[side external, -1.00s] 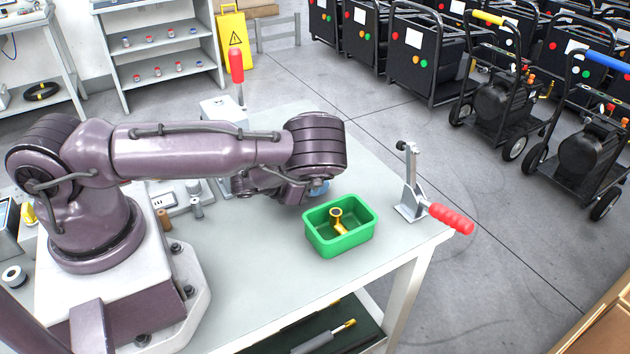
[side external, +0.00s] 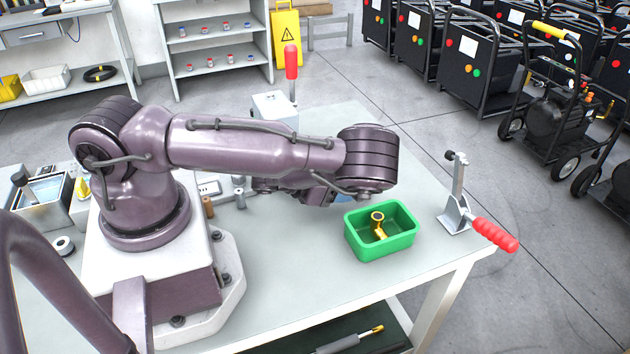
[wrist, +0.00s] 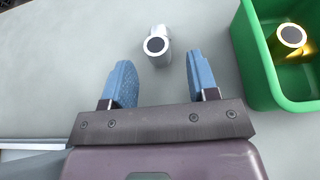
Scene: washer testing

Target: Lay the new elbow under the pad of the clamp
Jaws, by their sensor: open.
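In the wrist view, a silver elbow (wrist: 157,46) stands on the grey bench with its round opening facing up. My gripper (wrist: 160,70) is open and empty, its two blue fingers apart, with the elbow just ahead of the gap between the fingertips. A brass elbow (wrist: 290,38) lies in a green bin (wrist: 246,62) to the right; it also shows in the side view (side external: 378,226). There, my gripper (side external: 318,195) is low behind the bin and mostly hidden by my arm, and the silver elbow cannot be seen. A clamp (side external: 457,205) with a red handle stands right of the bin, its arm upright.
The green bin (side external: 352,238) stands close to my gripper's right. A second red handle (side external: 291,62) rises upright by a white box (side external: 272,106) at the bench's back. Small parts and a tray (side external: 42,200) lie at the left. The bench front is clear.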

